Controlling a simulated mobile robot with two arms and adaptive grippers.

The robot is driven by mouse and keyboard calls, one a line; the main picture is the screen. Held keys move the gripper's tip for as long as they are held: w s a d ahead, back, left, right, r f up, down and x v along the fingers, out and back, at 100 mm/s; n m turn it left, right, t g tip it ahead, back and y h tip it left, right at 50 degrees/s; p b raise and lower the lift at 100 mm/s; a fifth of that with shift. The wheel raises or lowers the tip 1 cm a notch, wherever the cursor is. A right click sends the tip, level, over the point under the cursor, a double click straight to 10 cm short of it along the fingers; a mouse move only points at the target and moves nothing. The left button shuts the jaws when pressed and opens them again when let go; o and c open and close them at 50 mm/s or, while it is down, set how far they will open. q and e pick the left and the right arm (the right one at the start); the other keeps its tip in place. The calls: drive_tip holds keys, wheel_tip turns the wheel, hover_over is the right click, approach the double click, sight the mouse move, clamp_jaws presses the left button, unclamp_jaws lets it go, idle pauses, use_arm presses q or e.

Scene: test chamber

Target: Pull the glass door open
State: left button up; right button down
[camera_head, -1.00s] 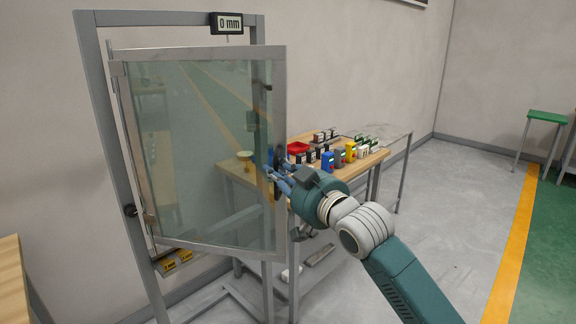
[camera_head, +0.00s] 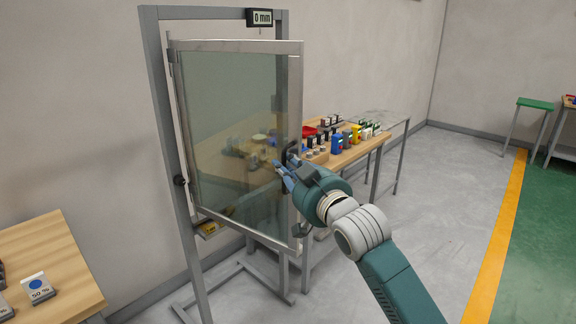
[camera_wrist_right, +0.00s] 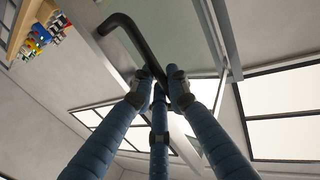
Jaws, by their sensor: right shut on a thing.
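The glass door (camera_head: 232,135) has a grey metal frame and hangs in a taller grey stand (camera_head: 165,110), hinged on its left side. It stands ajar, its right edge swung out toward me from the stand. A dark bent handle (camera_head: 291,150) is on its right edge. My right gripper (camera_head: 284,166) is at this handle. In the right wrist view, the blue fingers of my right gripper (camera_wrist_right: 160,82) are closed around the dark handle bar (camera_wrist_right: 128,28). The fingers hide part of the bar. My left gripper is not in view.
A wooden table (camera_head: 345,157) with small coloured items stands behind and right of the door. Another wooden table (camera_head: 50,255) is at the lower left. Grey floor (camera_head: 440,200) is free at right.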

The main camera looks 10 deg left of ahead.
drive_tip(key=shift+d, duration=0.1)
drive_tip(key=c, duration=1.9)
unclamp_jaws()
drive_tip(key=shift+o, duration=0.8)
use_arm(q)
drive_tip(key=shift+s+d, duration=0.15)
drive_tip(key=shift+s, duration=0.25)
use_arm(e)
drive_tip(key=v, duration=1.2)
